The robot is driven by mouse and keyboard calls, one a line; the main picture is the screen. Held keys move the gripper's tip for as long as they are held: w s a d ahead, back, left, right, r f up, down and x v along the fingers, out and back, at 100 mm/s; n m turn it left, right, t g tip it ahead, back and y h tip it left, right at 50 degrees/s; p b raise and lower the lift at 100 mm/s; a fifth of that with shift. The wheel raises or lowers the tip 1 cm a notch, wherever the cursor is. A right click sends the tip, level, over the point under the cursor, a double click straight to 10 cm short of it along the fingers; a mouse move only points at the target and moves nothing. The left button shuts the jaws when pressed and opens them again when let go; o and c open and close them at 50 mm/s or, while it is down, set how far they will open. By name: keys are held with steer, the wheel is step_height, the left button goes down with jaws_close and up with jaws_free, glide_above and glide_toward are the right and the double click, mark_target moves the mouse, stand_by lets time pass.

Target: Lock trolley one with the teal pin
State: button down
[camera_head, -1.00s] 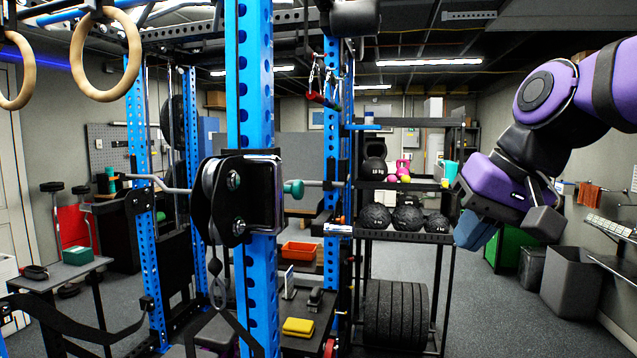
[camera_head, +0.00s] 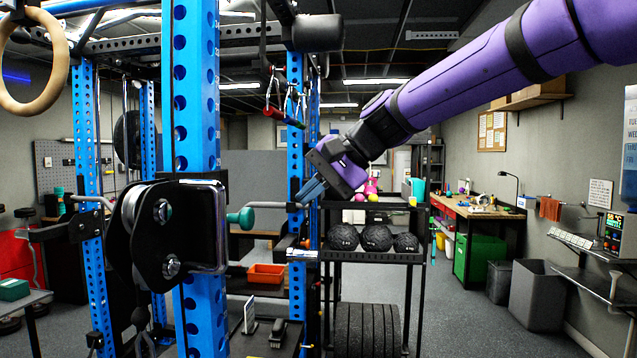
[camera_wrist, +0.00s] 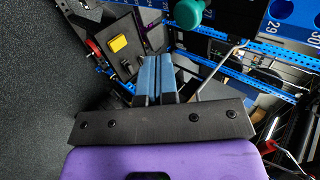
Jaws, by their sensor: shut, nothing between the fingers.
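A black trolley (camera_head: 168,238) with bolted plates, a roller and a shiny right face sits around the near blue upright (camera_head: 197,110). A teal knob (camera_head: 241,217), which looks like the teal pin's head, sticks out at the trolley's right side. How deep its shaft sits is hidden. The teal knob also shows at the top of the wrist view (camera_wrist: 188,14). My gripper (camera_head: 311,191) is shut and empty, up and right of the teal knob and apart from it. Its blue fingers lie together in the wrist view (camera_wrist: 157,78). No trolley number is readable.
A rack of black balls (camera_head: 376,237) stands behind my gripper. An orange bin (camera_head: 266,273) is low behind the near upright. A hanging red-handled grip (camera_head: 284,117) is above left of my gripper. A yellow block (camera_wrist: 119,43) lies on a dark surface.

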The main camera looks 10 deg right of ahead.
mark_target(251, 211)
steer(key=a+f, duration=0.1)
steer(key=a, duration=0.1)
steer(key=w+a+f, duration=0.1)
steer(key=a, duration=0.1)
steer(key=w+a+f, duration=0.1)
steer(key=a, duration=0.1)
steer(key=shift+w+a+f, duration=0.15)
steer(key=shift+a+f, duration=0.05)
steer(key=shift+f, duration=0.05)
steer(key=shift+w+a, duration=0.15)
steer(key=shift+a, duration=0.25)
steer(key=shift+w+a, duration=0.2)
steer(key=shift+a, duration=0.4)
steer(key=shift+w+a, duration=0.2)
steer(key=shift+a, duration=0.4)
steer(key=shift+r, duration=0.1)
